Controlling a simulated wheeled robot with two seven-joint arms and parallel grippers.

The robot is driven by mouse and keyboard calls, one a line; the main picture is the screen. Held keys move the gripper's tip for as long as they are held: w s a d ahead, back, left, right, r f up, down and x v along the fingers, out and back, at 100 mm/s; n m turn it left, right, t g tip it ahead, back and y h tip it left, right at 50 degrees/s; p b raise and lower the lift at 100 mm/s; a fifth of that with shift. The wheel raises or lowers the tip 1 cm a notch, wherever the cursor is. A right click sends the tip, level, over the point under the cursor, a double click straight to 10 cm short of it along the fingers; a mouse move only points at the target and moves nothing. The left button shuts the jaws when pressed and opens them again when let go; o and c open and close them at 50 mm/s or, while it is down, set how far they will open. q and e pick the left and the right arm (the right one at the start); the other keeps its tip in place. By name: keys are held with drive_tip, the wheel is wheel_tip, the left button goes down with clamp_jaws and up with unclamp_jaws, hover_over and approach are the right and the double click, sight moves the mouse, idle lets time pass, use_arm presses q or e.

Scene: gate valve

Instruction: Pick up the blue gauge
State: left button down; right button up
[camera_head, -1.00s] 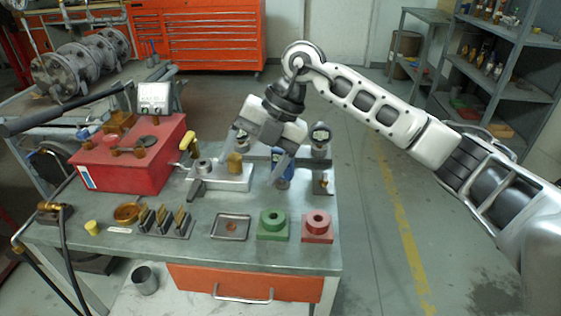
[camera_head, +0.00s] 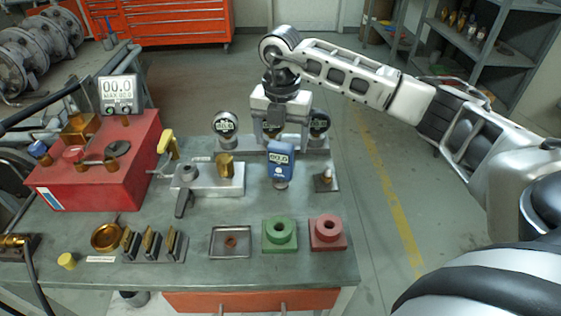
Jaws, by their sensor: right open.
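The blue gauge (camera_head: 281,163) stands upright on a small round foot on the bench, right of centre, with a lit digital display facing me. My right gripper (camera_head: 279,132) comes down just above and behind it, with its fingers pointing downward. The gripper is open. The gauge hides part of the fingertips, so I cannot tell whether they touch it. My left gripper is out of view.
A valve block with a yellow handle (camera_head: 206,180) is to the left. A green block (camera_head: 280,234) and a pink block (camera_head: 327,232) stand in front. A red box (camera_head: 100,175) is far left.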

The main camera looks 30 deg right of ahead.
sight(281, 155)
wheel_tip(281, 155, down, 6)
drive_tip(key=shift+s+a+r+p, duration=0.1)
drive_tip(key=shift+r+p, duration=0.05)
drive_tip(key=shift+p, duration=0.35)
drive_tip(key=shift+c, duration=0.4)
drive_tip(key=c, duration=1.1)
drive_tip(key=shift+o, duration=0.2)
drive_tip(key=shift+r, duration=0.1)
